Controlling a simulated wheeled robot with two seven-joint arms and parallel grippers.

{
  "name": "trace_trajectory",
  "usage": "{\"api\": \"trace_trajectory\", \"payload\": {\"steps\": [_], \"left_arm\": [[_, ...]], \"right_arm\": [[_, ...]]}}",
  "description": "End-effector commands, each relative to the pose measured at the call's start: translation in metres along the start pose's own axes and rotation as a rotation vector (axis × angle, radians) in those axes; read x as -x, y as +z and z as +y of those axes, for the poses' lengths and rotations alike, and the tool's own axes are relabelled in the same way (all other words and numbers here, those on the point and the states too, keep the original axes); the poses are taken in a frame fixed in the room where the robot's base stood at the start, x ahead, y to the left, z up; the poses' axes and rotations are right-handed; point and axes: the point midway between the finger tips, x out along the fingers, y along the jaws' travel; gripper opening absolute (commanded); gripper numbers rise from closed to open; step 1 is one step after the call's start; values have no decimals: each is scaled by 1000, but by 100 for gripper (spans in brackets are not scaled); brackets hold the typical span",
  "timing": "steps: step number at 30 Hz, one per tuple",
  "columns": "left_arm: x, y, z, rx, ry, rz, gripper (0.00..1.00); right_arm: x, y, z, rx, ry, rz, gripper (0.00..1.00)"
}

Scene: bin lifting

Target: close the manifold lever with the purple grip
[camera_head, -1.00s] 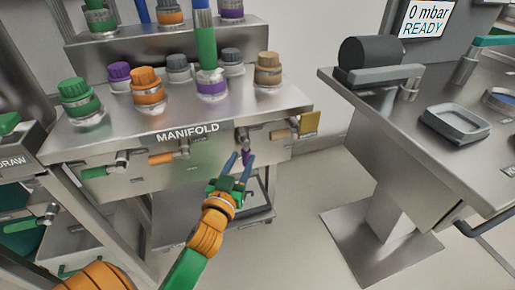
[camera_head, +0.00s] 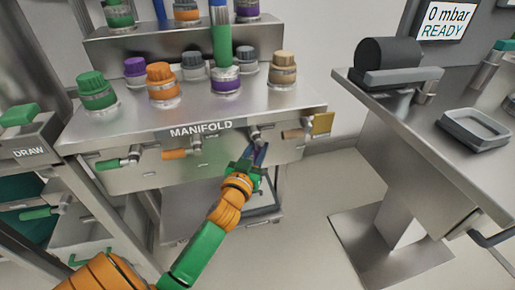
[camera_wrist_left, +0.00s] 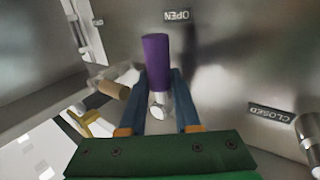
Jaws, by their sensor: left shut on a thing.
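The manifold (camera_head: 215,150) is a steel bench with a row of levers on its front face. The purple grip (camera_wrist_left: 156,60) stands between the fingers of my left gripper (camera_wrist_left: 168,105) in the left wrist view, near the upside-down OPEN label (camera_wrist_left: 177,15). The CLOSED label (camera_wrist_left: 270,113) is off to the right there. In the head view my left gripper (camera_head: 262,150) reaches up to this lever's pivot (camera_head: 254,133) and is shut on the grip, mostly hiding it. My right gripper is not in view.
A lever with a tan grip (camera_head: 293,134) and a yellow plate (camera_head: 322,122) are close on the right. Orange (camera_head: 175,154) and green (camera_head: 107,164) levers are on the left. Open floor separates the bench from the right-hand table (camera_head: 400,120).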

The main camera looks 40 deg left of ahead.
Motion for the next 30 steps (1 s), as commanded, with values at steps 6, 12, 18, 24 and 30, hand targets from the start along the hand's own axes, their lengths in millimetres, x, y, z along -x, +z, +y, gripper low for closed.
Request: {"api": "trace_trajectory", "payload": {"steps": [6,12,18,24,30], "left_arm": [[0,0,0,0,0,0,0],[0,0,0,0,0,-1,0],[0,0,0,0,0,-1,0],[0,0,0,0,0,-1,0],[0,0,0,0,0,-1,0]], "right_arm": [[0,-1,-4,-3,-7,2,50],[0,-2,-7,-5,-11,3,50],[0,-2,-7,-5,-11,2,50],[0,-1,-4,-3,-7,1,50],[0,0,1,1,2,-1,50]]}}
